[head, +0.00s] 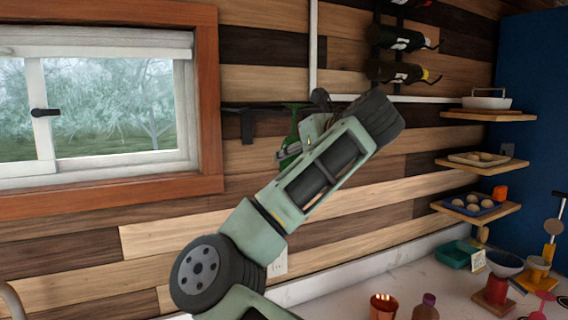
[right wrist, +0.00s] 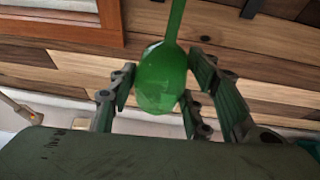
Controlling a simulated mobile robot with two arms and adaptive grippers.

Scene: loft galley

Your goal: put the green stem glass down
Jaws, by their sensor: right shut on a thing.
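The green stem glass (right wrist: 161,78) is between the fingers of my right gripper (right wrist: 158,100) in the right wrist view. Its bowl sits between the fingers and its stem runs up out of the picture. In the head view the glass (head: 290,152) is partly hidden behind my right gripper (head: 312,128), against the wood wall. It appears bowl down, with its flat foot at the top. My right gripper is shut on it and holds it up in the air. My left gripper is not in view.
The pale counter (head: 345,290) lies below. On its right stand a copper cup (head: 383,306), a dark bottle (head: 427,308), a red cup (head: 496,290), a green tray (head: 457,255) and a bowl (head: 503,264). Shelves (head: 480,163) and wine bottles (head: 398,72) are on the wall.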

